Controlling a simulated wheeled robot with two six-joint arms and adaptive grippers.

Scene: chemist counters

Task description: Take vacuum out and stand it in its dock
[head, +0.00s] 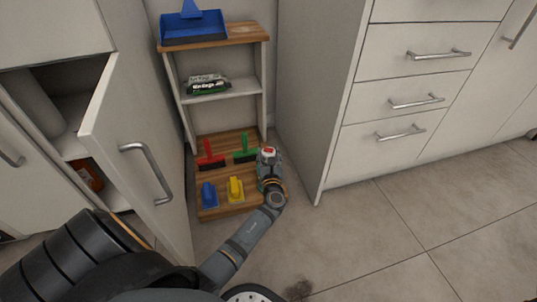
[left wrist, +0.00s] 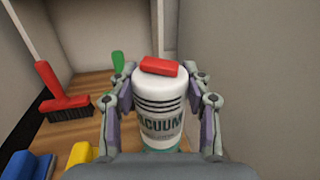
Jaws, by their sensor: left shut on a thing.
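The vacuum (left wrist: 158,100) is a white upright cylinder with dark bands, the lettering "VACUUM", a red top and a teal lower part. I cannot make out a separate dock. My right gripper is not in view.
Red (head: 210,156) and green (head: 245,153) brushes and blue (head: 208,195) and yellow (head: 235,190) tools sit left of the vacuum. A cabinet side (head: 305,100) rises close on the right. An open cabinet door (head: 130,130) stands left. A dark smudge (head: 298,290) marks the floor.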

